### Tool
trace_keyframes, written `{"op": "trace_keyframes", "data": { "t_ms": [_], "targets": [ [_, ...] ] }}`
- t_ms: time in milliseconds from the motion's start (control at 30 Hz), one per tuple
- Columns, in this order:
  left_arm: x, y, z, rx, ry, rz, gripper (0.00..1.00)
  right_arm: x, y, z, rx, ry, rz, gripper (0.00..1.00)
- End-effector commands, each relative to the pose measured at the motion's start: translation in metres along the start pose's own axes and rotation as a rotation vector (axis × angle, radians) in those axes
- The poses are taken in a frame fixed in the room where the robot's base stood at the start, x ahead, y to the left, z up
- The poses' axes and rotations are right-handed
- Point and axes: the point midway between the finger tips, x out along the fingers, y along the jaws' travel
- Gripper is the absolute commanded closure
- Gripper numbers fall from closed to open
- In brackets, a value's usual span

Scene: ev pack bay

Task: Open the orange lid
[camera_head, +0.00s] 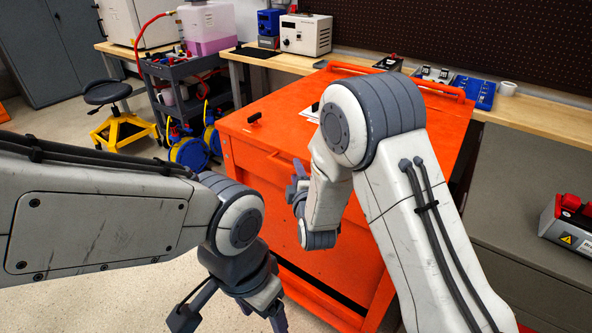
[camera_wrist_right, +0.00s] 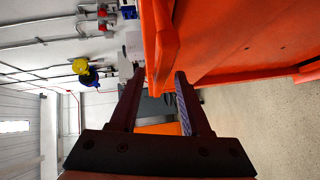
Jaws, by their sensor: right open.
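The orange lid (camera_head: 265,105) is the flat top of an orange chest (camera_head: 255,165) and looks closed. My right gripper (camera_head: 297,188) is at the chest's front edge, partly hidden by its own arm. In the right wrist view my right gripper (camera_wrist_right: 160,80) is open, and an orange edge bar (camera_wrist_right: 162,50) shows at and between its fingertips. I cannot tell whether they touch. My left gripper (camera_head: 232,318) hangs low in front of the chest, fingers apart and empty. My right arm hides much of the lid's middle.
A small black fitting (camera_head: 254,118) and white papers (camera_head: 309,112) are on the lid. A wooden bench (camera_head: 545,122) runs behind. A dark cart (camera_head: 185,75), blue reels (camera_head: 190,153) and a stool (camera_head: 108,92) stand left. A battery-like box (camera_head: 570,225) sits right.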

Motion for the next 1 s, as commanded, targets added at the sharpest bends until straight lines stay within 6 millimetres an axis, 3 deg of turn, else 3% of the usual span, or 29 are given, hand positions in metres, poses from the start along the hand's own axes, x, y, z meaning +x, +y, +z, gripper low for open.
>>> {"op": "trace_keyframes", "data": {
  "t_ms": [133,433,467,567,600,1000],
  "targets": [
    [-0.001,0.000,0.000,0.000,0.000,0.000,0.27,0.013,0.000,0.000,0.000,0.000,0.000,0.53],
    [-0.001,0.000,0.000,0.000,0.000,0.000,0.27,0.016,0.000,0.000,0.000,0.000,-0.001,0.53],
    [-0.001,0.000,0.000,0.000,0.000,0.000,0.27,0.016,0.000,0.000,0.000,0.000,-0.001,0.57],
    [-0.001,0.000,0.000,0.000,0.000,0.000,0.27,0.015,0.000,0.000,0.000,0.000,-0.001,0.95],
    [-0.001,0.000,0.000,0.000,0.000,0.000,0.27,0.015,0.000,0.000,0.000,0.000,-0.001,1.00],
    [-0.001,0.000,0.000,0.000,0.000,0.000,0.27,0.015,0.000,0.000,0.000,0.000,-0.002,1.00]
  ]
}}
